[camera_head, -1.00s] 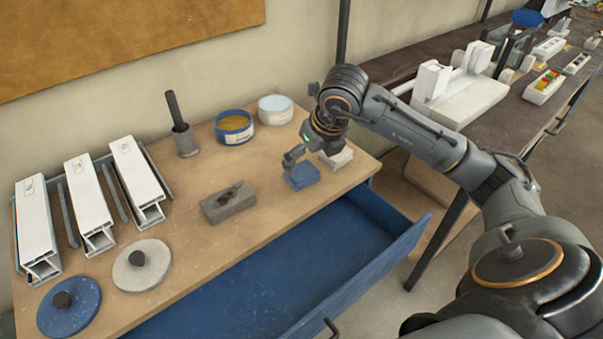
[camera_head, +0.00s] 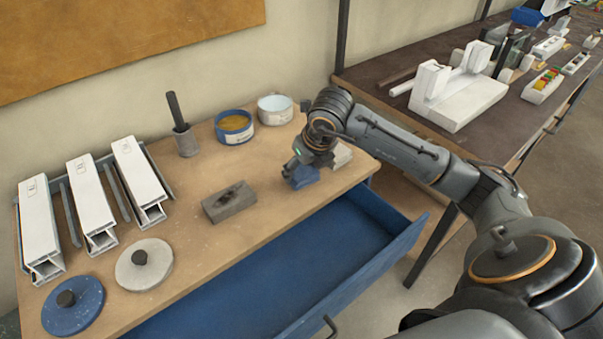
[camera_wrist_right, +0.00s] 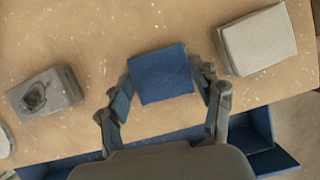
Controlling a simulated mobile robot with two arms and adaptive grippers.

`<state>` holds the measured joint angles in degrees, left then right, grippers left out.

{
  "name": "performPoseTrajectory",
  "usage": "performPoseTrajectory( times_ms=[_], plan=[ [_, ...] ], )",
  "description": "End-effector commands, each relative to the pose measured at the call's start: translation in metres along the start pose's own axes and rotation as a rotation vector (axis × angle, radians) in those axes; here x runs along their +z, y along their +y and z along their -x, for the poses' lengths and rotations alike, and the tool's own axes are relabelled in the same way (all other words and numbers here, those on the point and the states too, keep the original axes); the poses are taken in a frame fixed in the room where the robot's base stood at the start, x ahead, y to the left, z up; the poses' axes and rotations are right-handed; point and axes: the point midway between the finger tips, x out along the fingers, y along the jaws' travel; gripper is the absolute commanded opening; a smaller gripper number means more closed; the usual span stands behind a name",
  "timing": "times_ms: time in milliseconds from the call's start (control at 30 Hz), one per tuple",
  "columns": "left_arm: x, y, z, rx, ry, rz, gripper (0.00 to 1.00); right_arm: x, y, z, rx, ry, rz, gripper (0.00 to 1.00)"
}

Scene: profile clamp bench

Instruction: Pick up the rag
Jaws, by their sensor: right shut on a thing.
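A blue, square, folded rag (camera_head: 303,182) lies near the right end of the wooden bench, close to its front edge. It also shows in the right wrist view (camera_wrist_right: 162,72). My right gripper (camera_head: 299,170) is down at the rag, pointing at the bench. In the wrist view its two fingers (camera_wrist_right: 162,84) are on opposite sides of the rag, shut on it. In the head view the gripper hides part of the rag. I cannot see any clear gap between the rag and the bench top. My left gripper is out of view.
A white folded cloth (camera_head: 341,155) lies just right of the rag, and a grey block with a dark smudge (camera_head: 229,202) lies to its left. An open blue drawer (camera_head: 400,248) juts out below. Two tins (camera_head: 235,127) stand behind.

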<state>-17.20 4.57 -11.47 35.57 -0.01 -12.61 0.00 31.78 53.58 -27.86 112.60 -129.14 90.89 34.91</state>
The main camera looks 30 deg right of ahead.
Motion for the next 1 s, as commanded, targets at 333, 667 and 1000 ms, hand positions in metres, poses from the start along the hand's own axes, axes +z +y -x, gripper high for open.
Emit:
performPoseTrajectory(
  times_ms=[333,667,1000],
  plan=[
    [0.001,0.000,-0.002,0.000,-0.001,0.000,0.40,0.003,0.000,0.006,0.000,-0.002,0.000,0.36],
    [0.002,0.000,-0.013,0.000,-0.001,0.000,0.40,0.000,0.009,0.072,-0.001,-0.008,0.004,0.36],
    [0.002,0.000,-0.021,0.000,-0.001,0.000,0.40,-0.049,0.032,0.145,-0.002,-0.005,0.003,0.36]
  ],
)
